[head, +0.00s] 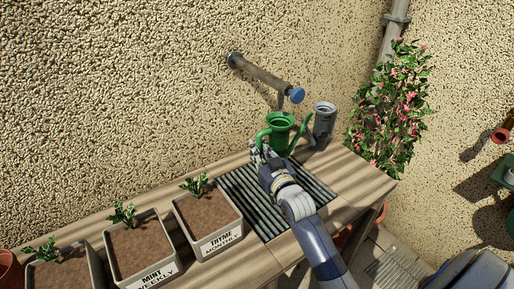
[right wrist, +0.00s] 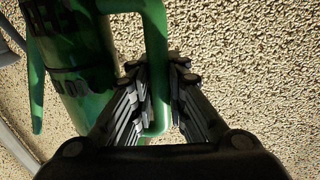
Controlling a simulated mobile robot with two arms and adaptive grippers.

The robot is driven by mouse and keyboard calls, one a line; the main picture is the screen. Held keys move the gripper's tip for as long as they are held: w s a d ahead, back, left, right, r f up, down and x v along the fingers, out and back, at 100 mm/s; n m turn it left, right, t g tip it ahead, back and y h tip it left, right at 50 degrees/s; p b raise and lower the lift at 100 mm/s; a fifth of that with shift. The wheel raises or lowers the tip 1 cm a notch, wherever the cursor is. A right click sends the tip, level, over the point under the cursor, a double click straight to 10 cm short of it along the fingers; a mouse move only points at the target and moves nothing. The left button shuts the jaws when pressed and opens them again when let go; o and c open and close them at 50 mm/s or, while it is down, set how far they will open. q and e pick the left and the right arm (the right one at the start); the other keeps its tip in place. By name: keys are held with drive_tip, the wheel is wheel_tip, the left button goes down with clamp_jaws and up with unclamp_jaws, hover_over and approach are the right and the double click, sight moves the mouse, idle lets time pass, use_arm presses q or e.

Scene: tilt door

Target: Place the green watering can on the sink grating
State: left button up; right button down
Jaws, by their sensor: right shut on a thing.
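The green watering can (head: 279,129) is upright at the far end of the dark sink grating (head: 245,193) in the head view. I cannot tell whether its base touches the grating. My right gripper (head: 262,152) is at the can's left side, shut on its handle. In the right wrist view the gripper's fingers (right wrist: 160,100) are on both sides of the green handle, and the can's body (right wrist: 85,75) is to the left. My right arm hides part of the grating. My left gripper is not in view.
A grey can (head: 324,120) stands just right of the green can. A wall pipe with a blue tap (head: 297,95) juts out above. Planter boxes (head: 207,217) with herbs line the wooden table (head: 345,180) to the left. A pink-flowered plant (head: 390,110) is at the right.

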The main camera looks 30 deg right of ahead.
drive_tip(key=shift+s+a+r, duration=0.1)
drive_tip(key=shift+r, duration=0.1)
drive_tip(key=shift+p, duration=0.3)
wheel_tip(320, 180, down, 3)
drive_tip(key=shift+r+b, duration=0.15)
drive_tip(key=shift+b, duration=0.75)
drive_tip(key=shift+f, duration=0.35)
drive_tip(key=shift+f+b, duration=0.8)
drive_tip(key=shift+f, duration=0.05)
drive_tip(key=shift+f+b, duration=0.6)
drive_tip(key=shift+f, duration=0.65)
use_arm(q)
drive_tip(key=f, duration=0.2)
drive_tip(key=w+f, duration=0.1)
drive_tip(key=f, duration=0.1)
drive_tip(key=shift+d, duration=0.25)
use_arm(e)
drive_tip(key=shift+f, duration=0.25)
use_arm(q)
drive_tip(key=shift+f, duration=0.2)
use_arm(e)
drive_tip(key=shift+f, duration=0.3)
drive_tip(key=c, duration=1.5)
unclamp_jaws()
